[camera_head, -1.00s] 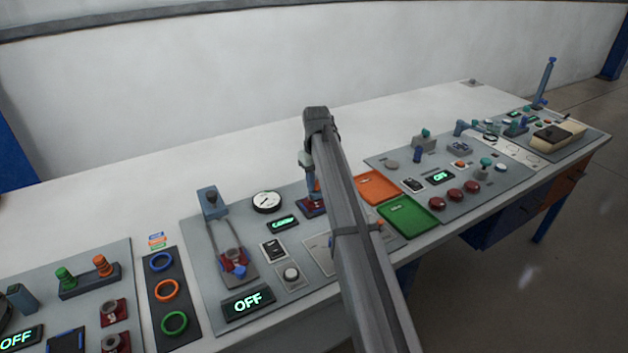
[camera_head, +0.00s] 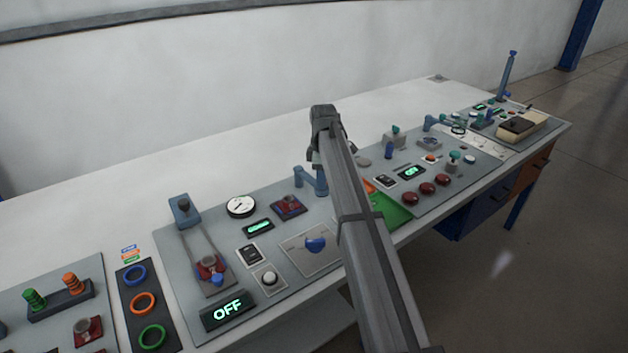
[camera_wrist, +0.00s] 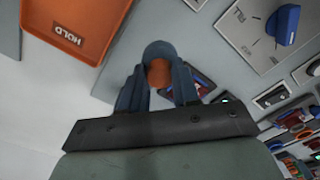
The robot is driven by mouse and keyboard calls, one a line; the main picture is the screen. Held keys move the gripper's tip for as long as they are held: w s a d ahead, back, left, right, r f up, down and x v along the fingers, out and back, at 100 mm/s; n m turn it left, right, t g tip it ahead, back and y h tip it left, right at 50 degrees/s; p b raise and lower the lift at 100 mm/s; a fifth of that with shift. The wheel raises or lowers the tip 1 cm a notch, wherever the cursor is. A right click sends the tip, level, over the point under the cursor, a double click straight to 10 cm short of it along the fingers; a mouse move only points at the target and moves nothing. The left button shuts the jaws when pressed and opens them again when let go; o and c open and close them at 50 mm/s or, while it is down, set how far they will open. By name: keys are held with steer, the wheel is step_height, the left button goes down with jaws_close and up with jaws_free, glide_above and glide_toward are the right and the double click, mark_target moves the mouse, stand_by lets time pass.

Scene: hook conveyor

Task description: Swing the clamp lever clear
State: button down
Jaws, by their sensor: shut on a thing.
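The clamp lever (camera_head: 311,181) is a blue-grey arm on a post. In the head view it points right, beside the red block (camera_head: 288,206) and apart from it. In the wrist view the lever's rounded blue-grey end (camera_wrist: 158,49) and an orange part (camera_wrist: 159,74) show between the fingers. My gripper (camera_wrist: 158,82) is shut on the lever. The red block shows partly behind the right finger in the wrist view (camera_wrist: 207,86). My own arm hides the gripper's fingers and the lever's far end in the head view.
An orange tray (camera_wrist: 70,30) marked HOLD lies close to the gripper, with a green tray (camera_head: 391,211) beside it. A blue knob (camera_head: 316,244) stands on the panel in front of the lever. A gauge (camera_head: 241,206) lies left. The table behind is clear.

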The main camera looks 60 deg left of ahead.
steer(key=shift+w+a+n, duration=0.15)
steer(key=shift+w+n, duration=0.65)
steer(key=shift+w, duration=0.2)
steer(key=c, duration=0.8)
jaws_free()
step_height(320, 180, up, 14)
steer(key=shift+f, duration=0.1)
